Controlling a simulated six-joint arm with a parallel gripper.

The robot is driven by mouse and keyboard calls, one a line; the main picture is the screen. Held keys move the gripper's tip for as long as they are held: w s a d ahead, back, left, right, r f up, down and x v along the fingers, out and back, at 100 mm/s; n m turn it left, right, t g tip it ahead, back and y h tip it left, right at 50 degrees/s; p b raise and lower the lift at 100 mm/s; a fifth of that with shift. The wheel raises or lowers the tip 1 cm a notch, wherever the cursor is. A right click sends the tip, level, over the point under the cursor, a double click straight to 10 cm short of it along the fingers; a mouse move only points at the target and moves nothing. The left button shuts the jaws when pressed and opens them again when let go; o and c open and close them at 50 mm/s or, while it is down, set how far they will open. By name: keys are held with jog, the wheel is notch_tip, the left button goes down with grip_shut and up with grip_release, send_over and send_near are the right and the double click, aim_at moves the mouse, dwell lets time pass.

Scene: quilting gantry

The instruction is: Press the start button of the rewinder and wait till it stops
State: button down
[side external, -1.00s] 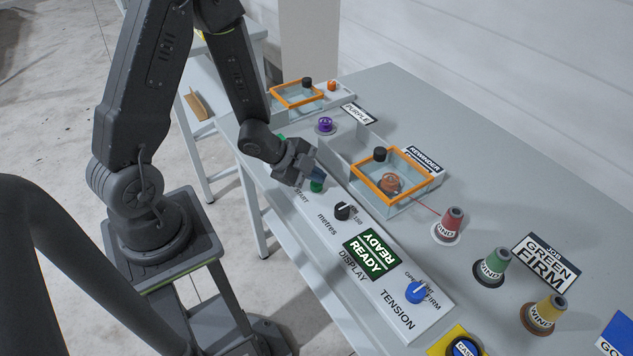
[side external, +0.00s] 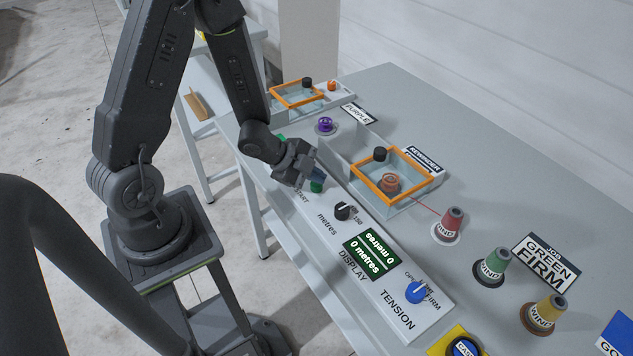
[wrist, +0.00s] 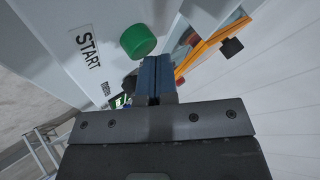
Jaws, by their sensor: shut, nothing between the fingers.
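The green start button (side external: 316,186) sits on the white control panel next to the START label; it also shows in the wrist view (wrist: 138,41). My gripper (side external: 315,172) is shut and empty, its blue fingertips just above or beside the button; in the wrist view the shut fingers (wrist: 154,72) lie close below it. I cannot tell whether they touch. The rewinder (side external: 420,204) is a clear box with an orange frame and an orange-brown bobbin (side external: 390,182) inside. A red thread runs from it to the red cone. The display (side external: 371,254) reads "0 metres".
A black metres knob (side external: 342,211) and a blue tension knob (side external: 415,292) stand on the panel. Red (side external: 452,222), green (side external: 493,264) and yellow (side external: 546,311) cones stand at the right. A job card (side external: 545,264) reads GREEN FIRM. A second orange-framed box (side external: 297,94) is at the back.

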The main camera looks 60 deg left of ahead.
jog(key=shift+r, duration=0.75)
jog(key=shift+r, duration=2.5)
notch_tip(320, 180, up, 7)
jog(key=n+t+y, duration=0.1)
jog(key=n+y, duration=0.3)
send_over(316, 184)
jog(key=a, duration=0.2)
notch_tip(316, 184, up, 6)
jog(key=s+f+n+y, duration=0.1)
jog(key=s+n+y, duration=0.1)
jog(key=s+n, duration=0.15)
jog(key=s+d+r+n+g+h, duration=0.2)
jog(key=s+d+r+n, duration=0.4)
jog(key=s, duration=0.5)
jog(key=shift+d+r+g, duration=0.35)
jog(key=shift+d+g, duration=0.3)
jog(key=shift+g, duration=0.25)
